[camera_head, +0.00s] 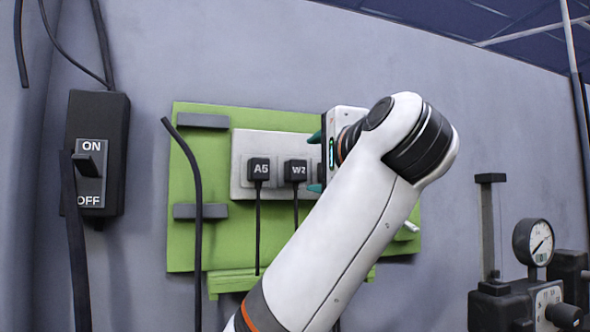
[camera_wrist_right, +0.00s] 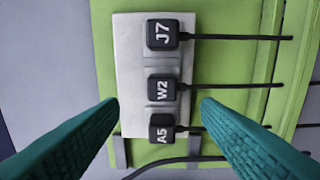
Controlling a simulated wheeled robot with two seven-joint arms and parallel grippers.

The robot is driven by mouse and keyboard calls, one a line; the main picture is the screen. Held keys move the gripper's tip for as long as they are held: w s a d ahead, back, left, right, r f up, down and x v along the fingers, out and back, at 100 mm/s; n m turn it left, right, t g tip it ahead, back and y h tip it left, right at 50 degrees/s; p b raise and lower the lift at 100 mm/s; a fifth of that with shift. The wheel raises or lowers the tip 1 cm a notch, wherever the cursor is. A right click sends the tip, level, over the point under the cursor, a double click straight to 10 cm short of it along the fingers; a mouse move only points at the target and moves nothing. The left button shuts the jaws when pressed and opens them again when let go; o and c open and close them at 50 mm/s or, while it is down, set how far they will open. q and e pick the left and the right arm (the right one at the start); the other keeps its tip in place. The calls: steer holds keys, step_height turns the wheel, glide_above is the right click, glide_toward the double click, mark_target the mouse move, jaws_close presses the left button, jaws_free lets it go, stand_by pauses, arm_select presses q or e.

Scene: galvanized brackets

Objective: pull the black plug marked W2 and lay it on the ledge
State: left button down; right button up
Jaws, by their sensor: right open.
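The black plug marked W2 (camera_head: 296,171) sits in a light grey socket plate (camera_head: 241,150) on the green board. Its cord hangs straight down. In the right wrist view the W2 plug (camera_wrist_right: 161,88) is the middle one of three plugs. My right gripper (camera_head: 316,162) is open and empty, close to the plate and beside W2. In the wrist view its teal fingers (camera_wrist_right: 159,104) are spread on either side of the plug row, without visible contact on W2. The green ledge (camera_head: 233,283) runs along the board's lower edge, partly hidden by my right arm. My left gripper is not in view.
Plug A5 (camera_head: 259,169) is left of W2; plug J7 (camera_wrist_right: 162,34) shows only in the wrist view. A loose black cable (camera_head: 196,230) hangs before the board. An ON/OFF switch box (camera_head: 112,135) is at left, a gauge (camera_head: 534,242) at right.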

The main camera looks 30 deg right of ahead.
mark_target(299, 170)
steer(key=p+x, duration=0.1)
steer(key=x, duration=0.5)
steer(key=shift+w+d+f+p, duration=0.1)
steer(key=shift+p, duration=0.3)
steer(key=shift+x, duration=1.75)
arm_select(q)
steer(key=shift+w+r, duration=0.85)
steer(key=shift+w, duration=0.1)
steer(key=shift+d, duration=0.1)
arm_select(e)
steer(key=c, duration=1.3)
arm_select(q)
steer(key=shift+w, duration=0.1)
arm_select(e)
jaws_close()
arm_select(q)
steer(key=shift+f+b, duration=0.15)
steer(key=shift+b, duration=0.15)
arm_select(e)
steer(key=shift+s, duration=0.25)
